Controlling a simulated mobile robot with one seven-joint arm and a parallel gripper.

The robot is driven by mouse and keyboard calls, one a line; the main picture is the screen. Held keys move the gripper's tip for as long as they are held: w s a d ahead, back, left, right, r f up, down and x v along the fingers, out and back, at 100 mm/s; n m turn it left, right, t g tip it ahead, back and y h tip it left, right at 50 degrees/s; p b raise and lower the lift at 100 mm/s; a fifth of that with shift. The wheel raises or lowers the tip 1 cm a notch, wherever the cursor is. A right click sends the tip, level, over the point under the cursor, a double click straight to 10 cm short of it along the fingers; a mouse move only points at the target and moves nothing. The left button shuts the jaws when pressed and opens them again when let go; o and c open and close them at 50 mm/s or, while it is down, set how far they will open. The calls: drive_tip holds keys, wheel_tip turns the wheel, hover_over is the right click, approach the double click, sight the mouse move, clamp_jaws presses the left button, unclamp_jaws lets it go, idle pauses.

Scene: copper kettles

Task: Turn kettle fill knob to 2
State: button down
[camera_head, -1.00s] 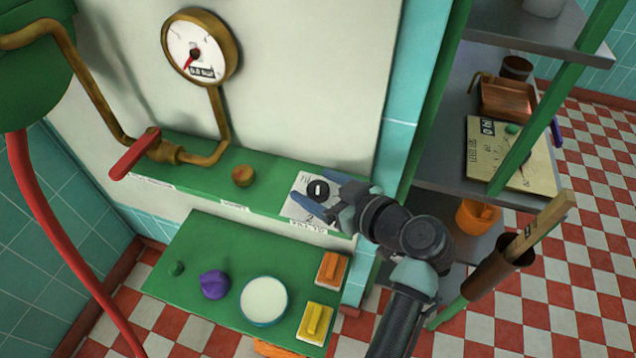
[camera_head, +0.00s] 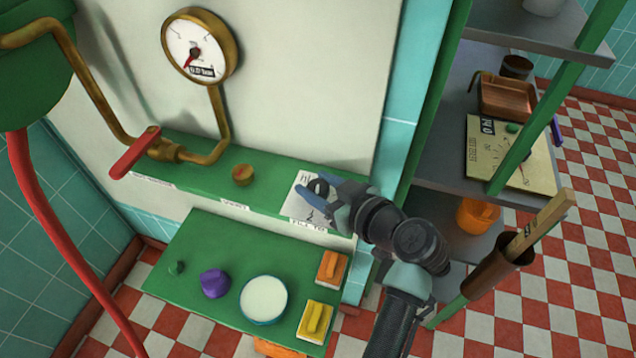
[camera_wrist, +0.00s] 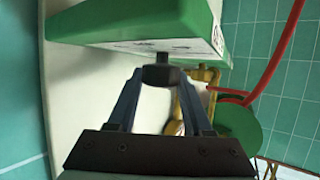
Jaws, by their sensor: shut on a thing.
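The black fill knob (camera_head: 318,188) sits on a white dial plate (camera_head: 298,208) with printed marks, at the right end of the green ledge (camera_head: 268,199). My gripper (camera_head: 322,192) comes in from the right and is shut on the knob. In the wrist view, the two blue fingers of my gripper (camera_wrist: 159,82) hold the dark knob (camera_wrist: 159,75) from either side. The fingers hide part of the plate, and I cannot read clearly which mark the knob points to.
A round gauge (camera_head: 200,45) and a red-handled valve (camera_head: 136,153) are at the left. A brass knob (camera_head: 242,174) is on the ledge. A shelf rack (camera_head: 440,170) stands at the right.

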drive_tip(key=shift+m+t+h, duration=0.7)
drive_tip(key=shift+m+h, duration=0.5)
drive_tip(key=shift+c, duration=1.5)
unclamp_jaws()
drive_tip(key=v, duration=1.3)
drive_tip(key=shift+b, duration=0.3)
